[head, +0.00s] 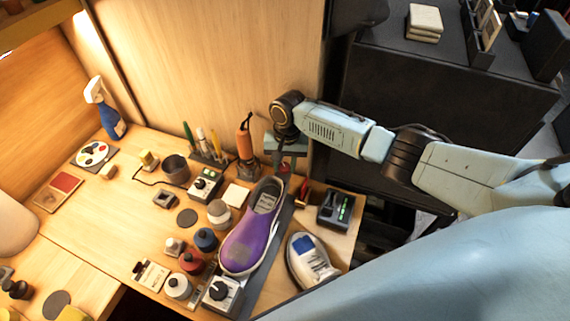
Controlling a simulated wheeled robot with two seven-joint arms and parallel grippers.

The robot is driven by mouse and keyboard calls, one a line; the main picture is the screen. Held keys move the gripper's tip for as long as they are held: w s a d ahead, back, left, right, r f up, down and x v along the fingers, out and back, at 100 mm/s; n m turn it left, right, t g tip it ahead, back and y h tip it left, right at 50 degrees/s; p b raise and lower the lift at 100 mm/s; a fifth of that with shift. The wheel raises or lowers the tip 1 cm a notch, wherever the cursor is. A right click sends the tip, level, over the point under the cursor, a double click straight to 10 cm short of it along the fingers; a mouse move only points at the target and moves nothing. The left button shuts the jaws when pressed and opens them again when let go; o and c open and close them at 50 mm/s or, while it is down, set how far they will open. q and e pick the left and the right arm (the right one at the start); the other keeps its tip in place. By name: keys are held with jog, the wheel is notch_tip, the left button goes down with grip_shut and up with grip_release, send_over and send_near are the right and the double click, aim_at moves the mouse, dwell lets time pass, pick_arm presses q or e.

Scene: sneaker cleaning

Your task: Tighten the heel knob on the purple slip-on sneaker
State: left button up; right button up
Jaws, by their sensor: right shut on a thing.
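The purple slip-on sneaker (245,243) lies on a dark strip on the wooden bench, its toe toward me and its heel toward the back. My right arm comes in from the right. My right gripper (285,167) points down just behind the sneaker's heel opening and is shut on the heel knob, which is mostly hidden between its fingers. A small red part shows at the fingertips. My left gripper is not in view.
A white sneaker (311,261) lies to the right of the purple one. A black device with green lights (335,209) stands behind it. Several jars, including a blue one (206,239), and a dial box (221,292) crowd the left side. An orange-handled tool (245,139) stands behind.

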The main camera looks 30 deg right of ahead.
jog(key=shift+s+a+m+p, duration=0.15)
jog(key=shift+a+m+p, duration=0.2)
jog(key=shift+m+p, duration=1.2)
jog(key=shift+m, duration=0.25)
jog(key=shift+m+y+p, duration=0.4)
jog(key=shift+m+p, duration=0.8)
jog(key=shift+m, duration=0.8)
jog(key=shift+p, duration=0.3)
